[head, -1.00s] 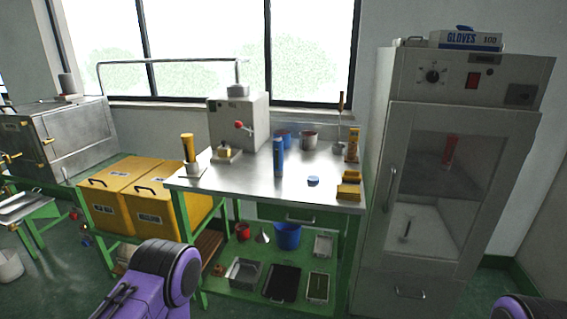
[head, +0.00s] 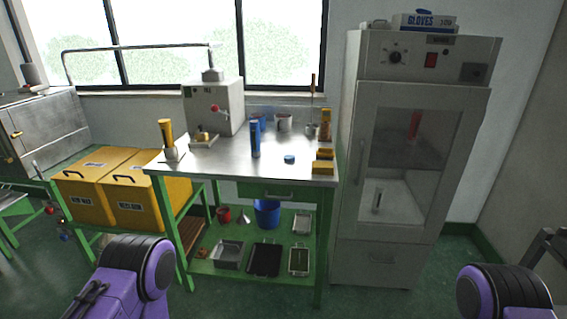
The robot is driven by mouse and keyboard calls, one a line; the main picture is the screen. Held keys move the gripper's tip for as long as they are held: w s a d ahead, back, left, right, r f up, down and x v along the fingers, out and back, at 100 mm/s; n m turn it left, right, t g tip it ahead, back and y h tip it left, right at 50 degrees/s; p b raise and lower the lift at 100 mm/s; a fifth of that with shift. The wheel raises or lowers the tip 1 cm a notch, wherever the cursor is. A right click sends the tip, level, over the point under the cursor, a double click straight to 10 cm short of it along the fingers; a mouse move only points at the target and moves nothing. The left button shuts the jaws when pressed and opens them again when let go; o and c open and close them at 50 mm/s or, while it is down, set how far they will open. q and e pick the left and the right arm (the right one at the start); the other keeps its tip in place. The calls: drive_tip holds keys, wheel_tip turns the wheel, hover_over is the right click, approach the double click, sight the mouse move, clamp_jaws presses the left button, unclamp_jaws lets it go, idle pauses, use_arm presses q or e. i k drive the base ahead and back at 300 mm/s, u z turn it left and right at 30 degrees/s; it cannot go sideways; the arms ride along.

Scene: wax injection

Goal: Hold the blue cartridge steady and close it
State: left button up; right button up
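The blue cartridge (head: 255,139) stands upright on the steel top of the green workbench, near its front edge. A small round blue cap (head: 289,159) lies on the bench to its right, apart from it. Whether the cartridge's top is open is too small to tell. My purple arm parts show at the lower left and lower right, well short of the bench. Neither of my grippers is in view.
A yellow cartridge (head: 166,136) stands in a holder at the bench's left. A grey machine (head: 214,108) stands behind. Yellow blocks (head: 323,166) lie at the right edge. Yellow bins (head: 92,180) and a glass-door cabinet (head: 408,170) flank the bench. Green floor is free in front.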

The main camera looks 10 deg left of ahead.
sight(254, 131)
drive_tip(key=k, duration=0.4)
drive_tip(key=z, duration=0.4)
drive_tip(key=i, duration=1.35)
drive_tip(key=z, duration=0.05)
